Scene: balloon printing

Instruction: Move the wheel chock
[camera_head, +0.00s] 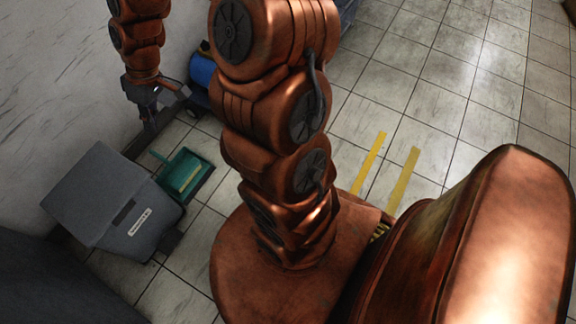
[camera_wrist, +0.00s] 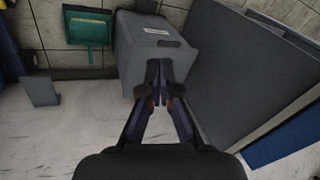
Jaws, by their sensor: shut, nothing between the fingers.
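My gripper (camera_head: 158,104) hangs at the upper left of the head view, near the pale wall. In the wrist view its fingers (camera_wrist: 160,68) come together at the tips with nothing between them. I cannot pick out the wheel chock for certain. A small grey angled piece (camera_wrist: 41,91) at the left of the wrist view may be it; it stands apart from the fingers. In the head view my gripper hides part of that area.
A grey labelled bin (camera_head: 98,188) stands by the wall, with a green dustpan (camera_head: 186,174) beside it. The bin (camera_wrist: 150,45) is behind my fingertips in the wrist view. A blue object (camera_head: 202,69) is near my gripper. Tiled floor with yellow stripes (camera_head: 402,180) is open at right.

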